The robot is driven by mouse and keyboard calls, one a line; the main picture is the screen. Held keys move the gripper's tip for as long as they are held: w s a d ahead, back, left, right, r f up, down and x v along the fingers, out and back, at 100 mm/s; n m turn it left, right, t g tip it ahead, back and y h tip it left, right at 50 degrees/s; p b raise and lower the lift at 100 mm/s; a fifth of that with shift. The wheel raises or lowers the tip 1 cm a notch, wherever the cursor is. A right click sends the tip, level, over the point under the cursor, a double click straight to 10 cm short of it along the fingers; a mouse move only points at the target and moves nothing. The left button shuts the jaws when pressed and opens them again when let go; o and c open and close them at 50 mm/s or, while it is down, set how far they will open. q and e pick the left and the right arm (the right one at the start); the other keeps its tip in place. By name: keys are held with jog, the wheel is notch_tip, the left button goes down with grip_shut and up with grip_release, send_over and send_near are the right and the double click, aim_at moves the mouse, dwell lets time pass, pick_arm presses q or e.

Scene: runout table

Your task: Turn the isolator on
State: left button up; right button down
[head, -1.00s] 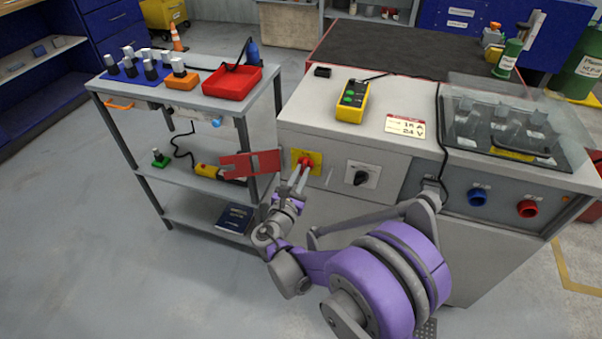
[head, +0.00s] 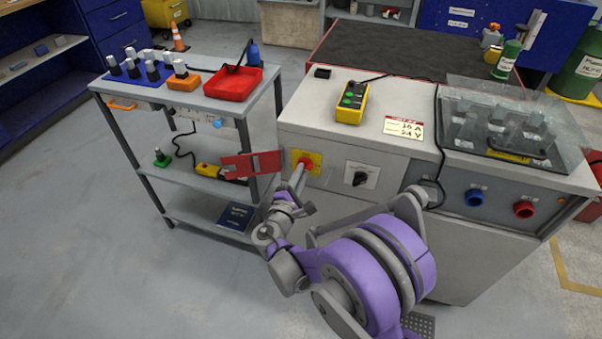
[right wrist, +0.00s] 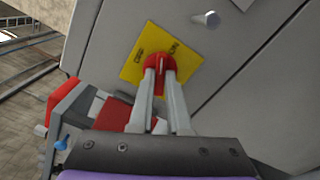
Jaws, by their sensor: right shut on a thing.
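The isolator is a red rotary handle (right wrist: 160,63) on a yellow plate (head: 314,158) at the left of the grey cabinet's front. My right gripper (head: 302,168) reaches it from below. In the right wrist view its two fingers (right wrist: 160,78) are shut on the red handle, one on each side. The fingers partly hide the handle in the head view. My left gripper is not in view.
A red slotted plate (head: 251,165) sticks out left of the isolator, close to my gripper. A black rotary knob (head: 360,178) is to the right. A grey trolley (head: 190,187) stands left.

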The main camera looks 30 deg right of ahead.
jog(key=m, duration=0.4)
jog(key=shift+m+p, duration=0.3)
jog(key=shift+m, duration=0.1)
dwell(0.5)
jog(key=c, duration=0.9)
grip_release()
jog(key=shift+a, duration=0.1)
jog(key=v, duration=1)
jog(key=shift+s+a+p, duration=0.15)
jog(key=shift+s+p, duration=0.15)
jog(key=shift+p, duration=0.1)
